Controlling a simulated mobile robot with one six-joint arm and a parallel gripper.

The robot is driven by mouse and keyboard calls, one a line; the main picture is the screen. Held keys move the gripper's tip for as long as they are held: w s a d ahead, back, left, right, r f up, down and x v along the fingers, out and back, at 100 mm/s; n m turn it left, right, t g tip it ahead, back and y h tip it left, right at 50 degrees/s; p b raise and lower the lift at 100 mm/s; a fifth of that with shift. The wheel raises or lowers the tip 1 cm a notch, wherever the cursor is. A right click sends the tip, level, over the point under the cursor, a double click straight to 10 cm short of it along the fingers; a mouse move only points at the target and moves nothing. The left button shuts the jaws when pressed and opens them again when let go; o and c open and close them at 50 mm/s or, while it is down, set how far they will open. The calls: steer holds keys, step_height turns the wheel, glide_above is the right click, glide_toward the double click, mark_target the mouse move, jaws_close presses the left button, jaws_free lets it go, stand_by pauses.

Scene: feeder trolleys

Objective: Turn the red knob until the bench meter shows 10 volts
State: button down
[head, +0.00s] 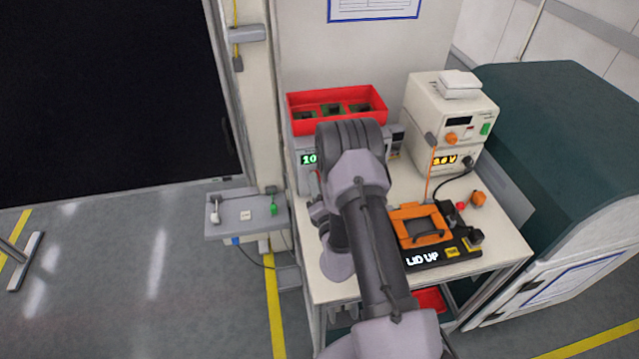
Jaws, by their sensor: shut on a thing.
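The bench meter (309,160) is the grey unit at the back left of the bench. Its green display reads "10" at its left part; my arm hides the rest. My gripper (317,203) is at the front of this unit, largely hidden behind my arm. It is shut on what appears to be the red knob, of which only a sliver of red (316,182) shows. The knob's angle cannot be seen.
A red bin (338,91) with green boards stands on the unit. To the right are a cream instrument stack (450,108) with an orange "10V" sign, and an orange fixture (420,225) marked "LID UP". A grey side shelf (240,232) is at left.

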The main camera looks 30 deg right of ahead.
steer(key=shift+w+r+m, duration=0.1)
steer(key=shift+r+m, duration=0.05)
steer(key=shift+m, duration=0.15)
steer(key=c, duration=1)
jaws_free()
steer(key=shift+o, duration=0.2)
